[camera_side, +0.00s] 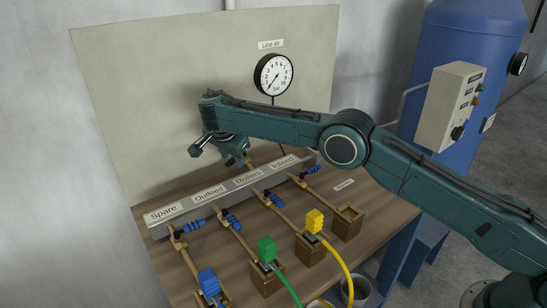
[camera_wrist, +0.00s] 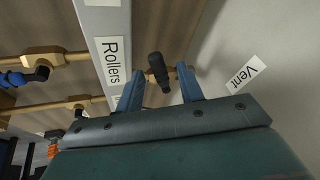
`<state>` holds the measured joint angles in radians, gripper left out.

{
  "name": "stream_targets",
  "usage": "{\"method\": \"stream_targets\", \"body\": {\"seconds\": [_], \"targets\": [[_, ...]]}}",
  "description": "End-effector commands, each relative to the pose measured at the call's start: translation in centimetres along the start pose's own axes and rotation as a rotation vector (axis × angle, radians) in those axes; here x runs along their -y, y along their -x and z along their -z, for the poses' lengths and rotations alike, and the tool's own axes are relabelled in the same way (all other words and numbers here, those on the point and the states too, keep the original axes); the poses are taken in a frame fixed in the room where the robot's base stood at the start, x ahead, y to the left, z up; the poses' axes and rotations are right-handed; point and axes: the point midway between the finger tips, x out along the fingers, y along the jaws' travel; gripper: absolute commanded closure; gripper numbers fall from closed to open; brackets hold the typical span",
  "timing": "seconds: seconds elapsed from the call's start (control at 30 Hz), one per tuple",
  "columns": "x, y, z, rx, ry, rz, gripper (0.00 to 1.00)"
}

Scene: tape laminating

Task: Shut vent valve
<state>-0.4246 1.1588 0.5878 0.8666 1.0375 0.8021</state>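The vent valve shows in the wrist view as a black handle (camera_wrist: 158,70) with a little brass beside it, near a white "Vent" label (camera_wrist: 245,72). My gripper (camera_wrist: 160,73) is open, with one blue finger on each side of the handle and gaps visible between. I cannot tell how deep the handle sits between the fingers. In the side view my gripper (camera_side: 235,159) points down behind the manifold (camera_side: 235,195), near the back panel. There the arm and gripper hide most of the vent valve.
Blue-handled valves line the manifold's front, labelled Spare, Outfeed, Rollers and Infeed. Blue (camera_side: 208,282), green (camera_side: 266,249) and yellow (camera_side: 315,221) connectors stand on wooden blocks; one block (camera_side: 347,222) is empty.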

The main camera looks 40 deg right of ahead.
Motion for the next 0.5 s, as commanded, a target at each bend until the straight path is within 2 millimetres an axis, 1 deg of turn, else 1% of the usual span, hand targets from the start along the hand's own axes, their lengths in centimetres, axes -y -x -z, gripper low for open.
{"method": "stream_targets", "body": {"seconds": [0.33,0.5], "targets": [[-0.02,0.12,-0.08,0.001,0.001,-0.001,0.63],[0.02,0.91,-0.06,0.001,0.000,0.001,0.63]]}}
